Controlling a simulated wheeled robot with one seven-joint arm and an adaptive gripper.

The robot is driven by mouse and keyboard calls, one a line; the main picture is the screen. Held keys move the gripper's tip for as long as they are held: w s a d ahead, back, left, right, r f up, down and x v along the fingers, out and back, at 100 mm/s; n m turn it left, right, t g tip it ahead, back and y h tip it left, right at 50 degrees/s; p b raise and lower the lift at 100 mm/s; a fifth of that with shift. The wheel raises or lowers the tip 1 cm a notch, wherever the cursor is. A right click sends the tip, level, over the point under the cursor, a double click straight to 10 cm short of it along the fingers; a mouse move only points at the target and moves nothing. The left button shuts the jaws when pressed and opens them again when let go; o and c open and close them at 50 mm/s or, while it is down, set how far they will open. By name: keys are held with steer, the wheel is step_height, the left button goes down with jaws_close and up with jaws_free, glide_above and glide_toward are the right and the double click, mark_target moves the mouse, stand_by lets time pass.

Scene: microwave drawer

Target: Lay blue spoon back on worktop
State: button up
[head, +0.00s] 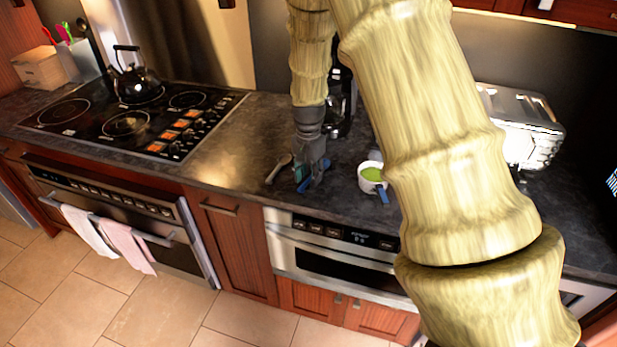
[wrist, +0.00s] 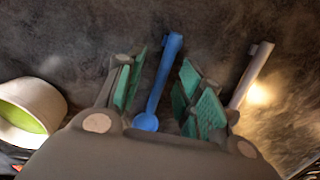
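The blue spoon (wrist: 160,80) shows in the wrist view between the fingers of my gripper (wrist: 163,100), its bowl toward the palm. Gaps separate the spoon from the teal finger pads, so my gripper is open around it. The spoon appears to lie on the dark worktop (wrist: 75,35). In the head view my gripper (head: 312,180) points down close to the worktop, and only bits of the blue spoon (head: 303,187) show beside the fingers.
A pale spoon (head: 278,168) lies just left of my gripper. A white cup (head: 364,184) with green inside stands to the right, with a blue part at its front. A stove (head: 128,120) with a black kettle (head: 135,83) is at left; a toaster (head: 522,128) is at right.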

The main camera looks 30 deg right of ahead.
step_height(320, 180, up, 12)
steer(key=shift+s+f, duration=0.15)
steer(key=shift+s, duration=0.25)
steer(key=shift+s, duration=0.1)
